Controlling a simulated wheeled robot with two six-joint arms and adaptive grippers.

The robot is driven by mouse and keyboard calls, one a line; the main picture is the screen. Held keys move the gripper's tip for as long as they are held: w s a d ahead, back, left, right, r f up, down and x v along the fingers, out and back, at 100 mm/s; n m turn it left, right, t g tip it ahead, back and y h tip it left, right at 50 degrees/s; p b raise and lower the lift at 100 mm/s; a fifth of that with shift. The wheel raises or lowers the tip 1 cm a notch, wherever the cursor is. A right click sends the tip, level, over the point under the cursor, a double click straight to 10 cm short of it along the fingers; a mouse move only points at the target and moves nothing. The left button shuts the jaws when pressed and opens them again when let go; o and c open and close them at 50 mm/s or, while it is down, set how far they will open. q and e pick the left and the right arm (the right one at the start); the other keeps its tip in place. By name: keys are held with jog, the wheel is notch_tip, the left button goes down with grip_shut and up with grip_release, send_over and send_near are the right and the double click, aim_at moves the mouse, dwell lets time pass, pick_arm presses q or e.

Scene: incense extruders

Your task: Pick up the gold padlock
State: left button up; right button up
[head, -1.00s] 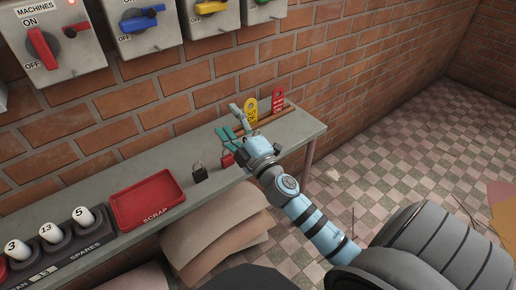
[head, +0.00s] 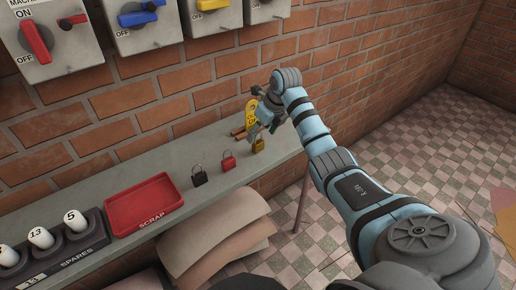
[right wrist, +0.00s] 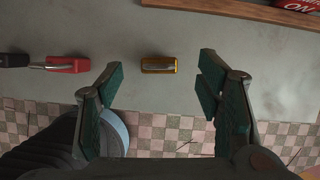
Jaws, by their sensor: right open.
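The gold padlock (head: 259,146) stands on the grey shelf, near its front edge and to the right of the red padlock (head: 228,162). My right gripper (head: 272,120) is above and just behind the gold padlock in the head view, partly covered by its own wrist. In the right wrist view the gold padlock (right wrist: 158,66) shows from above, between the two spread green fingertips and a little beyond them. The right gripper (right wrist: 160,76) is open and empty. Neither finger touches the padlock. My left gripper is not in view.
A black padlock (head: 199,175) stands left of the red one. A red scrap tray (head: 143,204) and a spares rack (head: 75,243) are further left. A yellow tag (head: 251,112) stands at the back near the brick wall. Switch boxes hang above the shelf.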

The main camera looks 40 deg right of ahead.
aim_at(259, 142)
jog(key=x, duration=0.2)
jog(key=b+x, duration=0.1)
jog(key=x, duration=0.1)
jog(key=s+x, duration=0.1)
jog(key=x, duration=0.1)
jog(key=shift+f, duration=0.15)
jog(key=c, duration=1.3)
